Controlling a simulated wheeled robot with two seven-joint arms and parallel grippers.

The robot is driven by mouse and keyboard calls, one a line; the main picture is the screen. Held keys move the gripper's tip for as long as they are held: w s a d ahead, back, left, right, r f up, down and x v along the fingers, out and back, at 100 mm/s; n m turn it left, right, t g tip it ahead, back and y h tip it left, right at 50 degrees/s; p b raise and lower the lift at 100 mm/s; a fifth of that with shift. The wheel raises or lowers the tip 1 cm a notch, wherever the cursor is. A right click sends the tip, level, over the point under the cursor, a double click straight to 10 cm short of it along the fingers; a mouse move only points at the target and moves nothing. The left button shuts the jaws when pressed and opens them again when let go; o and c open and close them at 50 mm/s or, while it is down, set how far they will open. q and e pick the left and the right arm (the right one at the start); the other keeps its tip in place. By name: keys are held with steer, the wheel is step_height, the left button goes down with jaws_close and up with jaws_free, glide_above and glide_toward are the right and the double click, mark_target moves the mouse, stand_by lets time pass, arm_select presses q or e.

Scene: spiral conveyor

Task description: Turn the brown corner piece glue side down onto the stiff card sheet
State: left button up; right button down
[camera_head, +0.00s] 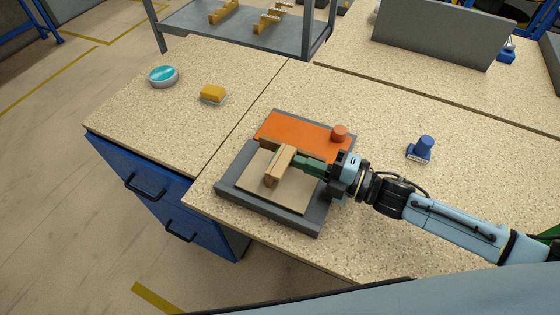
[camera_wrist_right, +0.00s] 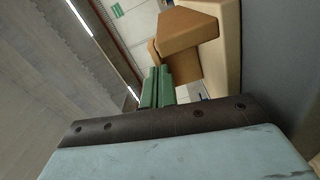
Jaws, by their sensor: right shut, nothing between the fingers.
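The brown corner piece (camera_head: 281,164) sits on the tan stiff card sheet (camera_head: 293,197), with one part raised. In the right wrist view the corner piece (camera_wrist_right: 190,32) shows an angled tan face and a darker brown face beside the sheet (camera_wrist_right: 229,55). I cannot tell which side carries glue. My right gripper (camera_head: 302,163) has green fingers, shut and empty, just right of the piece; they also show in the right wrist view (camera_wrist_right: 157,88). I cannot tell whether they touch the piece. My left gripper is not in view.
The sheet lies in a grey tray (camera_head: 262,210) with an orange pad (camera_head: 295,128) behind, bearing a red-orange knob (camera_head: 340,133). A blue stamp-like object (camera_head: 421,148) stands to the right. A yellow sponge-like block (camera_head: 212,94) and round teal-topped tin (camera_head: 163,76) stand left. Table between is clear.

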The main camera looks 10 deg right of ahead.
mark_target(283, 155)
steer(key=shift+a, duration=0.1)
steer(key=shift+b+x, duration=0.75)
steer(key=shift+x, duration=4.95)
steer(key=shift+w, duration=0.1)
steer(key=s+d+r+p, duration=0.2)
steer(key=d+p, duration=0.1)
steer(key=shift+s+d+r+p, duration=0.1)
steer(key=shift+d+r+p, duration=0.05)
steer(key=shift+r+p, duration=0.2)
steer(key=shift+s+d+r+p, duration=0.6)
steer(key=shift+d+r+p, duration=0.1)
steer(key=shift+d, duration=0.2)
steer(key=shift+f, duration=0.1)
